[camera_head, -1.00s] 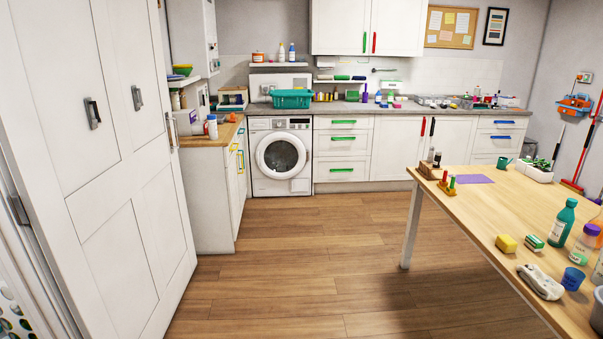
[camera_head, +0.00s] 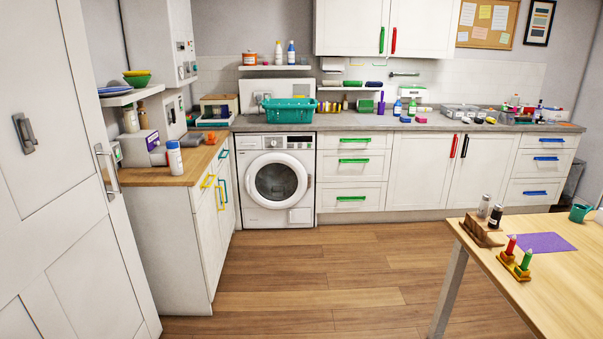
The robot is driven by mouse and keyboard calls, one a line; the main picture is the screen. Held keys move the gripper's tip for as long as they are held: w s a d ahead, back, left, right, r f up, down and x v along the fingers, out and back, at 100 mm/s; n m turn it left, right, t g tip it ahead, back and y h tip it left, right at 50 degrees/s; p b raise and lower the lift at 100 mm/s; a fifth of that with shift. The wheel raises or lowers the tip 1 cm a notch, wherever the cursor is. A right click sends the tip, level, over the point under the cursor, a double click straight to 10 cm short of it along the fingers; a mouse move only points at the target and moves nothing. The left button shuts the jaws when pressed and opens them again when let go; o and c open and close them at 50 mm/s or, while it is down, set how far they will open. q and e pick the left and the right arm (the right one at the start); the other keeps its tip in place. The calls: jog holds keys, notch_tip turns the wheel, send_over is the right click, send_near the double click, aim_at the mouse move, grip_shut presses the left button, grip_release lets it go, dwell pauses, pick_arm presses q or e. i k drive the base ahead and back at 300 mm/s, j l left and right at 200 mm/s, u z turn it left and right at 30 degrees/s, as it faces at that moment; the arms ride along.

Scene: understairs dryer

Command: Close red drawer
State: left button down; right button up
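I see no drawer with a red front or red handle in this view. One red handle (camera_head: 454,145) is upright on a lower cupboard door, and another red handle (camera_head: 393,40) is on an upper cabinet door. Both doors look shut. The drawers I see have green handles (camera_head: 354,161), right of the washing machine, and blue handles (camera_head: 546,159) at the far right. All of these look shut. Neither of my grippers is in view.
A washing machine (camera_head: 275,180) stands at the back. A wooden-topped side cabinet (camera_head: 178,240) and a tall white door (camera_head: 70,180) are on the left. A wooden table (camera_head: 560,300) fills the lower right. The wooden floor (camera_head: 330,265) between them is clear.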

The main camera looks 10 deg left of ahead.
aim_at(158, 156)
jog(key=i, duration=2)
